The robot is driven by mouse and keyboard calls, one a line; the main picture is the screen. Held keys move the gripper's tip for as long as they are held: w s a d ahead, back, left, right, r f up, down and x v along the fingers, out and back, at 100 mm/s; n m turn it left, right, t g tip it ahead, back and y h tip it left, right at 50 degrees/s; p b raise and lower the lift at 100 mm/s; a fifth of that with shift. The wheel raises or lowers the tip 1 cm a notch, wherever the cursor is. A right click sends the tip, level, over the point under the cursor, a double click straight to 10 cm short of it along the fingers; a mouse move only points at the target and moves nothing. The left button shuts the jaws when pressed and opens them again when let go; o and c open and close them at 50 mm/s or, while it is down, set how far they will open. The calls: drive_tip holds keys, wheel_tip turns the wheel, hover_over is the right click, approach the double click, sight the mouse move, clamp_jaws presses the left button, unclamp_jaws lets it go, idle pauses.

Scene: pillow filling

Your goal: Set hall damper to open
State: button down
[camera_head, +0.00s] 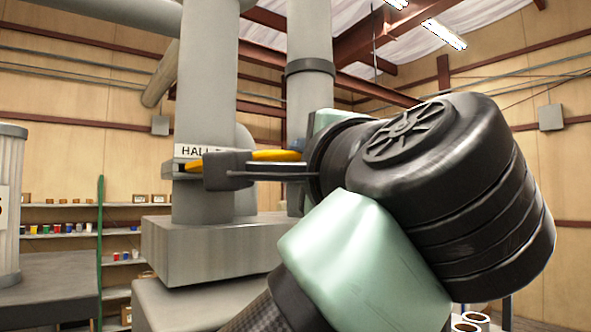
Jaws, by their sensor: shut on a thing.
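The hall duct (207,90) is a thick grey vertical pipe with a white label (194,151) reading "HALL", its end hidden. Just below the label a flat grey damper slot piece (181,169) sits across the pipe. A yellow damper handle (278,155) shows on both sides of my gripper's dark finger, reaching out to the right of the pipe. My gripper (226,170) is shut on this handle in front of the duct. The near finger hides the handle's middle, and my wrist hides the right side. The damper's setting cannot be read from here.
The duct rises from a grey box (210,248). A second grey pipe (310,70) stands behind it to the right. A grey cylinder (10,200) stands at the far left. Shelves (60,206) with small coloured cups line the back wall.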

drive_tip(key=shift+s+d+f, duration=0.2)
drive_tip(key=shift+s+d, duration=0.3)
drive_tip(key=c, duration=1.3)
unclamp_jaws()
drive_tip(key=shift+c, duration=0.2)
drive_tip(key=o, duration=0.5)
drive_tip(key=shift+s+d+r, duration=0.1)
drive_tip(key=shift+s+r, duration=0.05)
drive_tip(key=shift+s, duration=0.05)
drive_tip(key=shift+c, duration=0.2)
drive_tip(key=shift+w, duration=0.1)
